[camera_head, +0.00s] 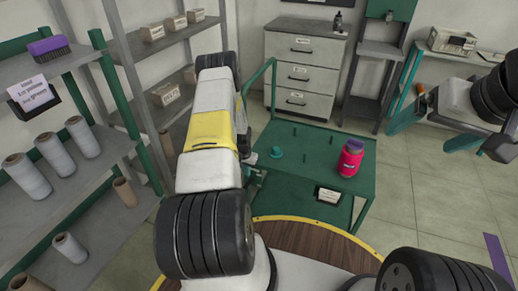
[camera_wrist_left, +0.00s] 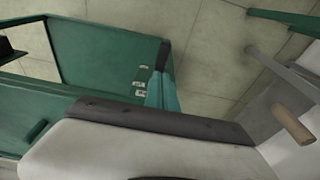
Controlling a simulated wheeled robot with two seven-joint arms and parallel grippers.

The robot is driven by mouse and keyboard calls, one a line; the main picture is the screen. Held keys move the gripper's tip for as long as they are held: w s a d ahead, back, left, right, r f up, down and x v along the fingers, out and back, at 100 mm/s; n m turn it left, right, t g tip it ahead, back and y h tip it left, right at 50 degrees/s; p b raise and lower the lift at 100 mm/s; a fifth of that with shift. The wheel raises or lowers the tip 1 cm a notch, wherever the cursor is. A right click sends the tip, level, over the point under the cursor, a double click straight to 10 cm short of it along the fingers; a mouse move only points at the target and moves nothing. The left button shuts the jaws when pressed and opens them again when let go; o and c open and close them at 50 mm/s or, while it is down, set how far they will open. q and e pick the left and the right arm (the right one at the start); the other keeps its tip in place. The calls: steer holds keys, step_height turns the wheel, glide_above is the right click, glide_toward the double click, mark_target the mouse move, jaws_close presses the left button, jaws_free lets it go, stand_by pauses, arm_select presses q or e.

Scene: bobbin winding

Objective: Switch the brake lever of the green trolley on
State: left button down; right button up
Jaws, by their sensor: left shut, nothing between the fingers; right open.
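The green trolley (camera_head: 315,163) stands ahead of me in the head view, with a tall green handle frame at its left. In the left wrist view, part of the trolley (camera_wrist_left: 100,50) is seen at a slant, with small pale labels (camera_wrist_left: 140,84) near its edge. My left gripper (camera_wrist_left: 162,78) is shut and empty, its teal fingers with dark ends close to that edge; I cannot tell whether they touch it. I cannot make out the brake lever in either view. My right gripper (camera_head: 470,144) is open at the right of the head view, well away from the trolley, and partly hidden.
A magenta jar (camera_head: 350,158) and a teal spindle-like piece (camera_head: 277,152) stand on the trolley. A shelf (camera_head: 95,190) with thread cones is at the left. Grey drawers (camera_head: 303,75) stand behind, and a round wooden table (camera_head: 318,240) is in front.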

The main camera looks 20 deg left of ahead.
mark_target(245, 186)
arm_select(q)
steer(key=f, duration=0.5)
steer(key=shift+s, duration=0.4)
steer(key=shift+s+f+t, duration=0.2)
steer(key=shift+s+t, duration=0.05)
steer(key=shift+t, duration=0.35)
steer(key=shift+s+f+t, duration=0.15)
steer(key=shift+t, duration=0.35)
steer(key=shift+f+t, duration=0.15)
steer(key=shift+t, duration=0.15)
steer(key=shift+s+f, duration=0.55)
steer(key=shift+f, duration=0.35)
steer(key=shift+s+a+f, duration=0.1)
steer(key=shift+s+f, duration=0.05)
steer(key=shift+f, duration=0.4)
steer(key=shift+s+f, duration=0.15)
steer(key=shift+f, duration=0.4)
